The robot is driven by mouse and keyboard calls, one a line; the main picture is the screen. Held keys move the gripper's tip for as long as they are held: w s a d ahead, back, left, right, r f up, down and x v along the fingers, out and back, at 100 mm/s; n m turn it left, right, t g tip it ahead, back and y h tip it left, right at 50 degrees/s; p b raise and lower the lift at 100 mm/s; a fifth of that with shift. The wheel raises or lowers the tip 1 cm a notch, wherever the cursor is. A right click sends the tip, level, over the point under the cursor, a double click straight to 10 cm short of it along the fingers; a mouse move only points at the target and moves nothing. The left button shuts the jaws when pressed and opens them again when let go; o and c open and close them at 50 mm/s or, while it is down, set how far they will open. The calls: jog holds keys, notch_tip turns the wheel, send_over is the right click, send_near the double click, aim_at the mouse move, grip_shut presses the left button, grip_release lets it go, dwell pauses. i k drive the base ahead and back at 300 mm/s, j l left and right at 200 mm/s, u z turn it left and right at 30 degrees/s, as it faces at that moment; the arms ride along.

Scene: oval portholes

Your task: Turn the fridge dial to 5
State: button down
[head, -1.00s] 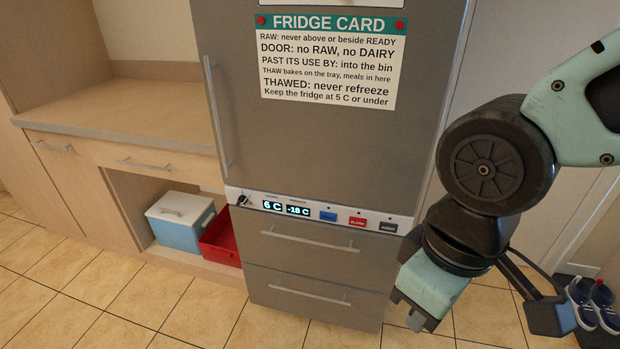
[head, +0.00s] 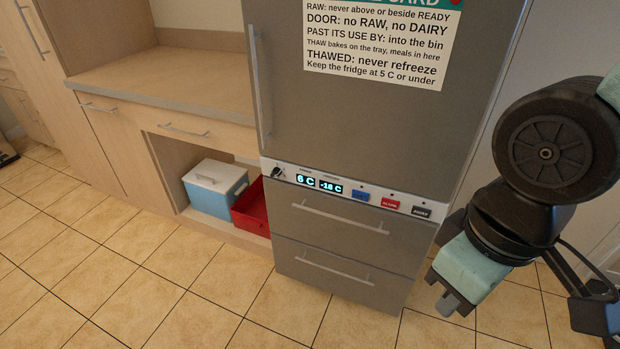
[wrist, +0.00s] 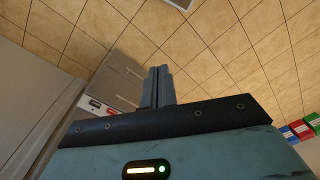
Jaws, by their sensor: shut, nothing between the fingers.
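The fridge dial (head: 278,172) is a small dark knob at the left end of the pale control strip (head: 400,205) on the grey fridge (head: 360,130). A display (head: 306,180) beside it reads 6 C, and a second display (head: 331,186) reads -18 C. My gripper (head: 452,306) is shut and empty, pointing down, right of the fridge drawers and well away from the dial. In the wrist view its fingers (wrist: 158,85) are together, with nothing between them. The dial does not show in the wrist view.
Blue (head: 360,196), red (head: 390,204) and black (head: 421,211) buttons sit along the strip. Drawer handles (head: 343,219) stick out below. A blue-and-white cooler (head: 213,190) and a red bin (head: 250,207) stand in the open bay at left. The tiled floor in front is clear.

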aim_at(276, 172)
jog(key=j+u, duration=0.15)
jog(key=u, duration=0.25)
jog(key=i+j+u, duration=0.1)
jog(key=u, duration=0.3)
jog(key=j+u, duration=0.1)
jog(key=u, duration=0.3)
jog(key=i+u, duration=0.1)
jog(key=u, duration=0.35)
